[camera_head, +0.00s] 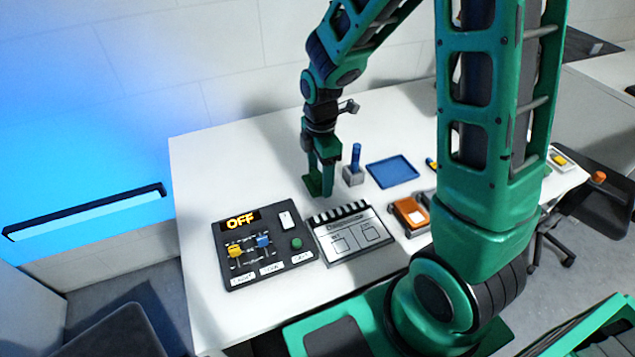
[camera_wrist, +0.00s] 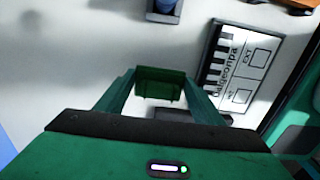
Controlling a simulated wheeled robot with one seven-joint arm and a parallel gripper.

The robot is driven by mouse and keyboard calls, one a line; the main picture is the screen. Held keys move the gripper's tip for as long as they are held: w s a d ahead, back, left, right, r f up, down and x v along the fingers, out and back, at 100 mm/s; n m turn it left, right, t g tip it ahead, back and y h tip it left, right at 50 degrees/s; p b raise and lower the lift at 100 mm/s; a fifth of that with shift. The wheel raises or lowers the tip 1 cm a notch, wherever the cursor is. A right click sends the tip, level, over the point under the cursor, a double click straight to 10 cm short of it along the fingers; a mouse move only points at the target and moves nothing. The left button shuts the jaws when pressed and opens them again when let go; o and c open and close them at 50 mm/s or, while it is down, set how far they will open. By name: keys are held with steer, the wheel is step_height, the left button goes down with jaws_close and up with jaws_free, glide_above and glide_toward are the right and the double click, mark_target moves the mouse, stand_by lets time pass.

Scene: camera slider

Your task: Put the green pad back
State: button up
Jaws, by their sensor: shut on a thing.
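My gripper (camera_head: 323,188) points down above the white table, shut on the green pad (camera_head: 313,185). In the wrist view the green pad (camera_wrist: 161,84) sits between my two fingertips, its flat face toward the camera. It hangs above the table, behind the clapperboard and to the left of the blue marker. A blue tray (camera_head: 392,172) lies flat and empty to the right of the marker. The pad's far side is hidden.
A blue marker (camera_head: 356,156) stands in a grey block (camera_head: 353,177) close right of my gripper. The clapperboard (camera_head: 352,240), a dark control panel (camera_head: 262,268) reading OFF and an orange device (camera_head: 411,213) lie nearer. The table's (camera_head: 215,165) back left is clear.

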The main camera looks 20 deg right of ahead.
mark_target(316, 174)
steer(key=shift+f, duration=1.45)
steer(key=shift+f, duration=0.4)
steer(key=o, duration=1)
steer(key=shift+o, duration=0.2)
steer(key=shift+r, duration=0.1)
steer(key=r, duration=0.7)
steer(key=a+r, duration=0.1)
steer(key=r, duration=0.3)
steer(key=shift+a, duration=0.1)
steer(key=s+d+r+m, duration=0.6)
steer(key=s+d+m, duration=0.3)
steer(key=d+m, duration=0.25)
steer(key=s+d+r+m, duration=0.1)
steer(key=s+d+m, duration=0.2)
steer(key=s+m, duration=0.3)
steer(key=s+d+m, duration=0.3)
steer(key=s+m, duration=0.4)
steer(key=s, duration=0.1)
steer(key=shift+s+r, duration=0.15)
steer(key=shift+r, duration=0.25)
